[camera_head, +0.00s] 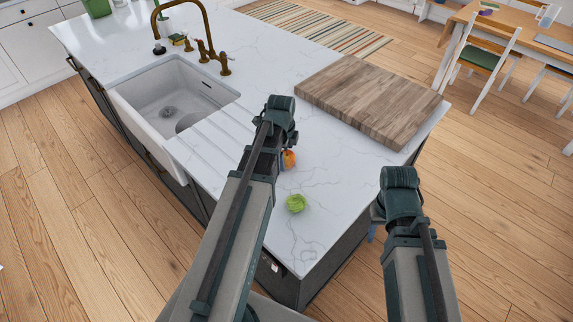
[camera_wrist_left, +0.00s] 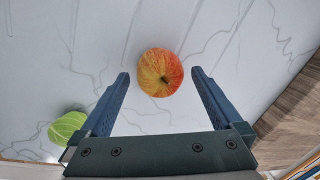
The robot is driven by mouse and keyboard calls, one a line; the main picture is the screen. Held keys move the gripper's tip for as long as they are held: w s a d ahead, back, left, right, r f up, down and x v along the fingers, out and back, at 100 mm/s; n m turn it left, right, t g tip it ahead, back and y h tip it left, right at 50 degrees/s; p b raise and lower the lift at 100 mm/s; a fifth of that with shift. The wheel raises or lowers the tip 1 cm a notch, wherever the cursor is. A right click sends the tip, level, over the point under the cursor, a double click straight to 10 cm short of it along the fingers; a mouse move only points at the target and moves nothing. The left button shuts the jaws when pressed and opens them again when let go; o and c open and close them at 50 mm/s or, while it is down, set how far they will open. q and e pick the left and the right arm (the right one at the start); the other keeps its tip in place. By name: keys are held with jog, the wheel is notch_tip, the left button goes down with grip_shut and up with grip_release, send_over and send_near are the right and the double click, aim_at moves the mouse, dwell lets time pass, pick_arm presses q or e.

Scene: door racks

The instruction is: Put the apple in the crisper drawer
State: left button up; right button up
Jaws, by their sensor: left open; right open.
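A red and yellow apple (camera_head: 289,159) lies on the white marble counter, partly hidden behind my left arm in the head view. In the left wrist view the apple (camera_wrist_left: 160,72) sits between the fingertip lines of my left gripper (camera_wrist_left: 160,74), with a gap on each side. The left gripper is open and empty; the picture does not settle its height above the apple. My right gripper (camera_head: 373,229) is mostly hidden behind its own wrist, beside the counter's right edge. It is open, and nothing shows in it. No crisper drawer is in view.
A green cabbage-like item (camera_head: 296,203) lies on the counter near the apple, also in the left wrist view (camera_wrist_left: 67,128). A wooden cutting board (camera_head: 368,98) lies at the right. A white sink (camera_head: 172,105) with a brass faucet (camera_head: 205,35) is at the left.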

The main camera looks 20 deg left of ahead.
aim_at(286, 154)
pick_arm(q)
jog(key=shift+w+f+b, duration=0.15)
jog(key=shift+f+b, duration=0.15)
jog(key=shift+f, duration=0.45)
pick_arm(e)
jog(key=shift+f, duration=0.7)
pick_arm(q)
jog(key=shift+r, duration=0.1)
jog(key=c, duration=1.5)
jog(key=shift+r, duration=0.15)
pick_arm(e)
jog(key=shift+r, duration=0.15)
pick_arm(q)
notch_tip(286, 154, up, 10)
jog(key=p, duration=1)
pick_arm(e)
notch_tip(286, 154, up, 10)
